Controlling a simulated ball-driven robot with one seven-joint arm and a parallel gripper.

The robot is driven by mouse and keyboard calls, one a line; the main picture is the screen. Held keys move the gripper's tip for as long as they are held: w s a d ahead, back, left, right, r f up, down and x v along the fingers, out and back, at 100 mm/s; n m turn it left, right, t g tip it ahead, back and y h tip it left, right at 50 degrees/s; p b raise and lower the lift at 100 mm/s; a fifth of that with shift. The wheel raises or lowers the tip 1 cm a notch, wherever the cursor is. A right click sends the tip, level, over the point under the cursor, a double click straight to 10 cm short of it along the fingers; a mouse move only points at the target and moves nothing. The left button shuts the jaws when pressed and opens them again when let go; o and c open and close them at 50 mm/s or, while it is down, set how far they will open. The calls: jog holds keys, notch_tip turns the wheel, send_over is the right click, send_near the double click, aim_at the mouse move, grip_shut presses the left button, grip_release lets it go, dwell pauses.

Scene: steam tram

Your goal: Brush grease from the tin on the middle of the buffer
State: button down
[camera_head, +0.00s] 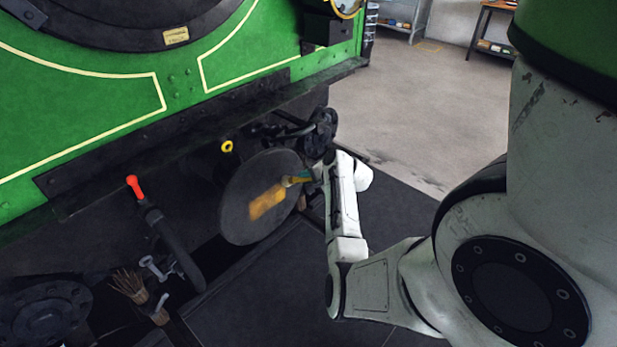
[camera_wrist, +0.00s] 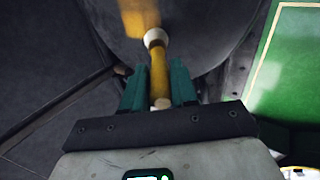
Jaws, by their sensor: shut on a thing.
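The buffer (camera_head: 236,217) is a dark round disc at the middle of the head view, below the green tram front. An orange-yellow grease smear (camera_head: 267,202) lies slantwise across its middle. My gripper (camera_head: 306,177) is at the disc's right side, shut on a brush (camera_head: 290,181) with a yellow handle. In the wrist view the brush handle (camera_wrist: 158,78) is between the green fingers (camera_wrist: 158,85), with a pale collar towards the disc. The smear (camera_wrist: 140,14) shows just beyond it. I cannot tell whether the bristles touch the disc. I do not make out the tin.
A hose with a red handle (camera_head: 134,187) hangs left of the buffer. Bristly brush-like items (camera_head: 130,284) stand at the lower left. A dark coupling (camera_head: 320,130) is just above my gripper. The grey floor at the upper right is clear, with a workbench (camera_head: 492,30) beyond.

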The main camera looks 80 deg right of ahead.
jog(key=w+a+p, duration=0.2)
jog(key=w+a, duration=0.2)
jog(key=a, duration=0.3)
jog(key=w+a+p, duration=0.2)
jog(key=w+a, duration=0.2)
jog(key=a, duration=0.3)
jog(key=shift+w+p, duration=0.25)
jog(key=shift+p, duration=0.1)
dwell(1.2)
jog(key=s+a, duration=0.3)
jog(key=s, duration=0.2)
dwell(0.5)
jog(key=shift+s+a, duration=0.1)
jog(key=shift+s, duration=0.05)
jog(key=shift+s+a, duration=0.4)
jog(key=shift+s, duration=0.2)
jog(key=shift+s+a, duration=0.35)
jog(key=shift+s, duration=0.25)
jog(key=shift+f, duration=0.1)
